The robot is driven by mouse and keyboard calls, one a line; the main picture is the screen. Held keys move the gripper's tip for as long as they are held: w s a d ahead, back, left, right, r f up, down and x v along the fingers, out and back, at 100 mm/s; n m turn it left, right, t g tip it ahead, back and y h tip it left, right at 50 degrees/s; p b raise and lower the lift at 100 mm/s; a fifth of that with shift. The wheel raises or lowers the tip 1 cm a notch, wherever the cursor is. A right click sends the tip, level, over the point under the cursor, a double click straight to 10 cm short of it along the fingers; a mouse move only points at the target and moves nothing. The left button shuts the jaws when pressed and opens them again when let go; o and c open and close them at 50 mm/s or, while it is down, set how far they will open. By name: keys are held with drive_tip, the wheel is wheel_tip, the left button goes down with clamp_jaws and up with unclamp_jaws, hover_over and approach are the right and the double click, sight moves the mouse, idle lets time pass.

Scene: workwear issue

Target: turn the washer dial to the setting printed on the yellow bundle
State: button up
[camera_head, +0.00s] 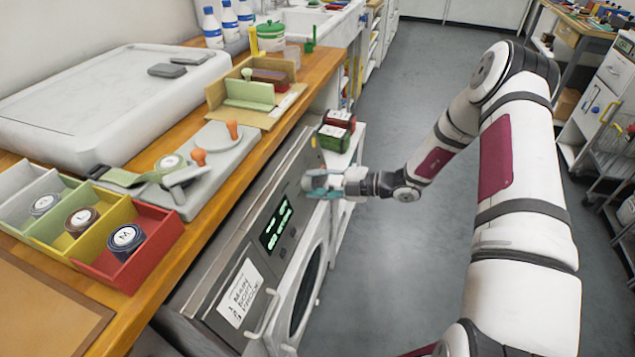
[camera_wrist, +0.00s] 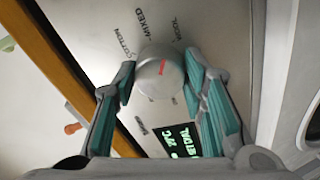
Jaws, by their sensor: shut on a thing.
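The washer (camera_head: 228,270) stands under the wooden counter, with a lit green display (camera_head: 275,225) on its panel. My gripper (camera_head: 318,184) is at the panel's far end. In the wrist view my gripper (camera_wrist: 160,78) has its teal-padded fingers shut on the round grey dial (camera_wrist: 150,80), one on each side. The display (camera_wrist: 182,141) is partly covered by a finger. I cannot pick out a yellow bundle or its print.
A sorter tray (camera_head: 160,232) with coloured compartments holds labelled rolls on the counter. A grey board (camera_head: 215,150) with orange knobs lies beside it. Red and green bundles (camera_head: 338,128) sit beyond the washer. The door handle (camera_head: 262,318) sticks out.

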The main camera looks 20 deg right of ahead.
drive_tip(key=shift+m, duration=1.6)
drive_tip(key=o, duration=1.2)
drive_tip(key=v, duration=1.2)
drive_tip(key=shift+s+a, duration=0.1)
drive_tip(key=shift+s, duration=0.05)
